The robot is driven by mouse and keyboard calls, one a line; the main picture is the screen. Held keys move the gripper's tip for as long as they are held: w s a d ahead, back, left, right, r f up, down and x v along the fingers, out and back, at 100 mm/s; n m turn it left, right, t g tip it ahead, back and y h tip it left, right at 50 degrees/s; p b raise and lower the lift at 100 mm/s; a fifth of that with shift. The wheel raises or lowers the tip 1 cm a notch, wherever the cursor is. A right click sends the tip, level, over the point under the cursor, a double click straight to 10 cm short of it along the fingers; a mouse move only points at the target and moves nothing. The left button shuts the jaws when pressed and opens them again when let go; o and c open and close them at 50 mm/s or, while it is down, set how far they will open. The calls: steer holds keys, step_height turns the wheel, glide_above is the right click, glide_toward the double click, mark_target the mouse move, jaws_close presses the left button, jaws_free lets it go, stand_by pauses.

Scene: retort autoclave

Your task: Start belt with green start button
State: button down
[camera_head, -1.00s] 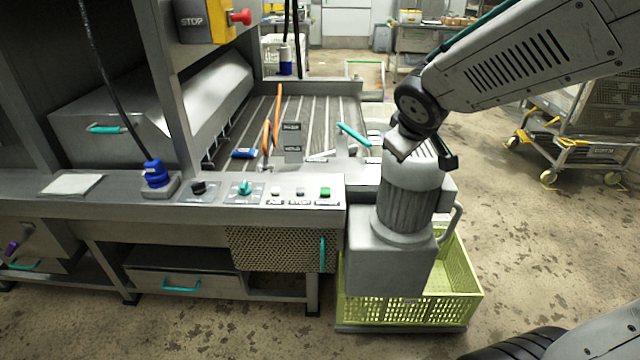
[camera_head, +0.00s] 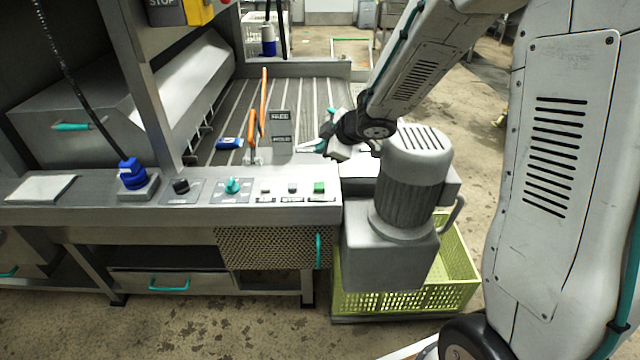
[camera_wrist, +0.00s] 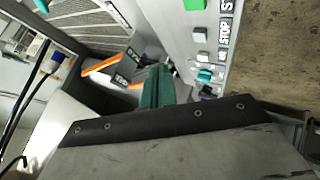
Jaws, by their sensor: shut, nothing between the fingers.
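The green start button (camera_head: 319,187) is at the right end of a row of small buttons on the front ledge of the machine. In the wrist view the green button (camera_wrist: 194,4) is at the top edge, partly cut off, above the white stop button (camera_wrist: 201,34). The roller belt (camera_head: 300,98) runs away behind the ledge. My gripper (camera_head: 322,146) is above and behind the button, over the near end of the belt, apart from the button. In the wrist view its teal fingers (camera_wrist: 157,88) are together and hold nothing.
A grey motor (camera_head: 405,180) stands right of the buttons, close under my arm, above a green crate (camera_head: 405,300). An orange lever (camera_head: 263,105) rises behind the ledge.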

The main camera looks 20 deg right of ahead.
mark_target(323, 187)
steer(key=shift+a, duration=0.1)
steer(key=shift+f, duration=4.4)
steer(key=shift+f, duration=0.1)
steer(key=shift+f, duration=0.3)
